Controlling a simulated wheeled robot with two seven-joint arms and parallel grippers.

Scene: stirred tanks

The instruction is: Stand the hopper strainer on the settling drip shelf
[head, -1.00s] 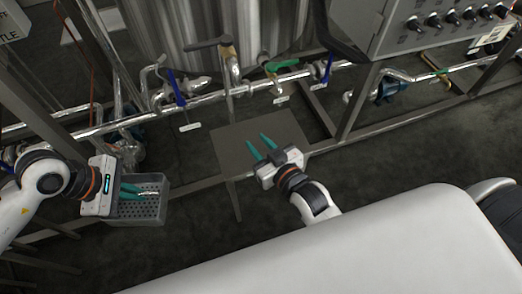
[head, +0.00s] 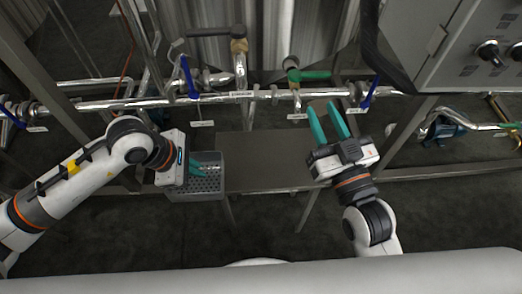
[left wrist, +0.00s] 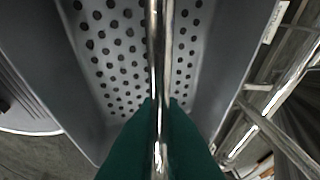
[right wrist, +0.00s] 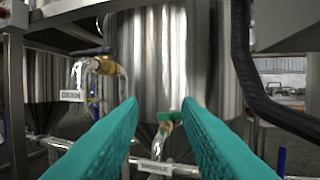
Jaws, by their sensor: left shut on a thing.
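The hopper strainer is a grey basket with round holes (head: 203,187). It hangs by its metal bar handle (left wrist: 158,40), and my left gripper (head: 204,167) is shut on that bar. The strainer looks roughly level. A flat grey-brown shelf (head: 265,165), which I take to be the settling drip shelf, is bare at the middle of the head view. The strainer is at its left end and overlaps that edge in the picture; I cannot tell whether they touch.
Pipes with blue-handled (head: 188,76) and green-handled (head: 312,76) valves run behind the shelf, below steel tanks (right wrist: 165,60). A grey control box (head: 450,50) stands at upper right. A frame post (head: 395,145) rises right of the shelf.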

